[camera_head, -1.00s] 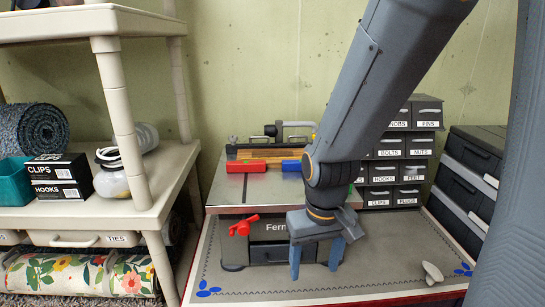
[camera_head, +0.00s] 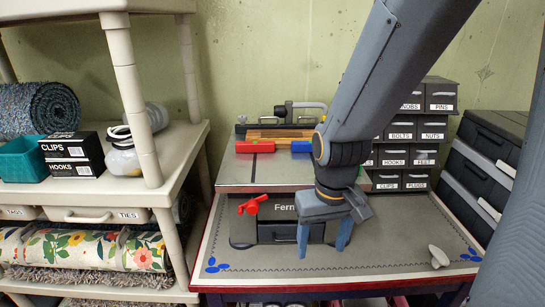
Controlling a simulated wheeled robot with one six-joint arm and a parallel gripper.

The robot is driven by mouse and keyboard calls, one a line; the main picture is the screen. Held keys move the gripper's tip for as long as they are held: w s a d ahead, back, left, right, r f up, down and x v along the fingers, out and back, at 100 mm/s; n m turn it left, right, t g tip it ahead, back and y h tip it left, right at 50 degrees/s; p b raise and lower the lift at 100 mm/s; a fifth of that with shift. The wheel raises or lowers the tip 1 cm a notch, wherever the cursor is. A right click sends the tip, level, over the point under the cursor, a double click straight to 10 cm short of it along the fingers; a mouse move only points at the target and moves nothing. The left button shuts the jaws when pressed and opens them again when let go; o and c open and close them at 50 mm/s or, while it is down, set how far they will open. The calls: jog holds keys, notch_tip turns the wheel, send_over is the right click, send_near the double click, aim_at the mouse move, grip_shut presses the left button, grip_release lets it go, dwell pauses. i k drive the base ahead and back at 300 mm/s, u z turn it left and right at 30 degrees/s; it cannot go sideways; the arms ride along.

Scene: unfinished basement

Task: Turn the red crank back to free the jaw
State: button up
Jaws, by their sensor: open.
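The red crank (camera_head: 252,205) is on the front left of a grey machine (camera_head: 215,185) with a light flat top, on the bench. A red block (camera_head: 255,147) and a blue block (camera_head: 301,146) sit on the machine's top by a wooden strip. Which part is the jaw I cannot tell for sure. My gripper (camera_head: 321,252) points down in front of the machine's dark drawer, to the right of the crank and apart from it. Its two blue fingers are spread with nothing between them. My arm hides part of the machine's right side.
Labelled small drawers (camera_head: 404,155) stand behind to the right, with dark stacked cases (camera_head: 487,165) beyond. A beige shelf (camera_head: 165,195) with boxes and rugs is close on the left. A pale knob-like piece (camera_head: 438,257) lies on the grey bench mat (camera_head: 370,259). The mat's front left is clear.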

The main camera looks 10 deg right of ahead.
aim_at(251, 206)
jog(key=u, duration=1.3)
jog(key=k, duration=1.3)
jog(key=z, duration=0.4)
jog(key=i, duration=0.5)
